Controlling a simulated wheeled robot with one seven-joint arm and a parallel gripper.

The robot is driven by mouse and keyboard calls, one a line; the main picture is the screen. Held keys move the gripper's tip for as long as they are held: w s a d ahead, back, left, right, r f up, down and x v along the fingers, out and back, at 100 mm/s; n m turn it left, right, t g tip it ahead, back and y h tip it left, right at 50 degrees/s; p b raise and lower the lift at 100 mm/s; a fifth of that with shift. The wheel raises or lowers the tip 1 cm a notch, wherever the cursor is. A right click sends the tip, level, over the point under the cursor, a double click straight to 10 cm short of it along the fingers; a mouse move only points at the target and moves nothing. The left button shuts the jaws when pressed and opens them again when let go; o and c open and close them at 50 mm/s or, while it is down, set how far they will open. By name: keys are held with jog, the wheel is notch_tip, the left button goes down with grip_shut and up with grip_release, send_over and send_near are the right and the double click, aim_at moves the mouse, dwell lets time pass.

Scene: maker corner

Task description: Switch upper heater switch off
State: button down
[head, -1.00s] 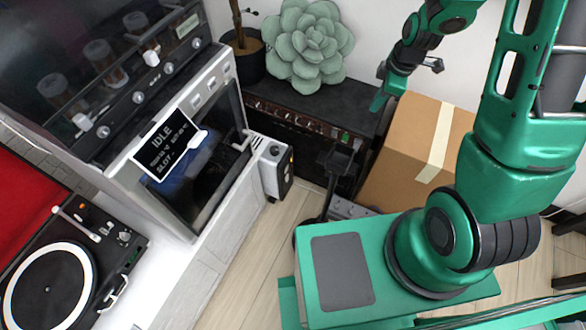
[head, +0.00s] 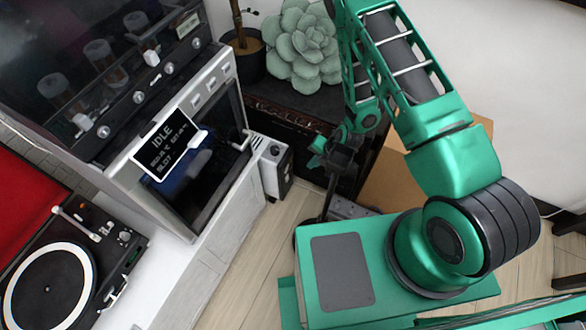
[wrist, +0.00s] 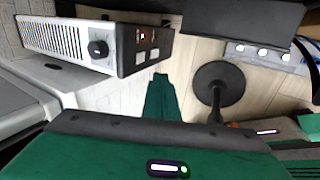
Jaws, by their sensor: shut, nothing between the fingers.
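The heater (head: 271,168) is a small white box with a black front panel, standing on the floor beside the oven unit. In the wrist view the heater (wrist: 75,42) lies across the upper left, with a black knob (wrist: 98,49) and a dark panel. Two small switches (wrist: 147,36) (wrist: 147,57) sit on that panel; their on or off positions are too small to tell. My gripper (head: 317,152) is shut and empty, to the right of the heater. In the wrist view my gripper tip (wrist: 160,80) is just below the panel in the picture, seemingly apart from it.
The oven unit (head: 190,150) stands left of the heater. A dark cabinet (head: 290,108) with a plant stands behind my gripper. A cardboard box (head: 398,178) is to the right. A round black stand base (wrist: 218,82) is on the floor near my gripper. Floor (head: 255,245) is clear in front.

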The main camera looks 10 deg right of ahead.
aim_at(287, 169)
jog(key=shift+s+a+f, duration=0.15)
jog(key=shift+s+f, duration=0.05)
jog(key=shift+f, duration=0.15)
jog(key=shift+f, duration=0.1)
jog(key=w+a+f, duration=0.4)
jog(key=a+f, duration=0.2)
jog(key=f, duration=0.2)
jog(key=shift+w+a+f, duration=0.2)
jog(key=shift+w+a, duration=0.05)
jog(key=shift+a, duration=0.15)
jog(key=shift+w+d, duration=0.1)
